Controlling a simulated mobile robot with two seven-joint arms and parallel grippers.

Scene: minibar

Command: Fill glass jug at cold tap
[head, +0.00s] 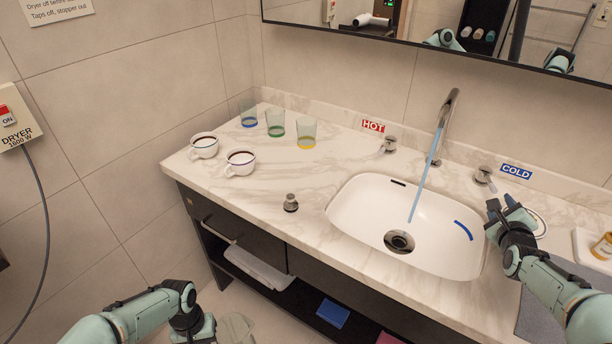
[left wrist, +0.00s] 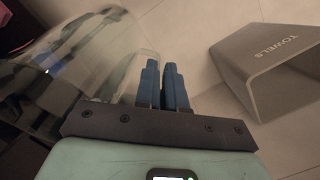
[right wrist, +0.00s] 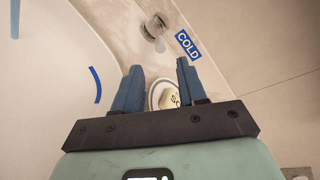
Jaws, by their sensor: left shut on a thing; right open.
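The clear glass jug (head: 237,328) is low in front of the counter, at the bottom edge of the head view. My left gripper (head: 212,328) is shut on it; the left wrist view shows the jug (left wrist: 105,50) beside the closed fingers (left wrist: 163,75). The cold tap knob (head: 484,175) is right of the spout (head: 448,108), by the COLD label (head: 516,171). A water stream (head: 426,175) runs from the spout into the basin (head: 352,205). My right gripper (head: 508,204) is open and empty, just in front of the cold knob, which shows beyond its fingertips (right wrist: 154,27).
The hot knob (head: 388,145) is left of the spout. Two cups (head: 204,148) and three tumblers (head: 276,125) stand on the counter's left part. A stopper (head: 291,203) sits left of the basin. A grey towels bin (left wrist: 245,75) is near my left gripper.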

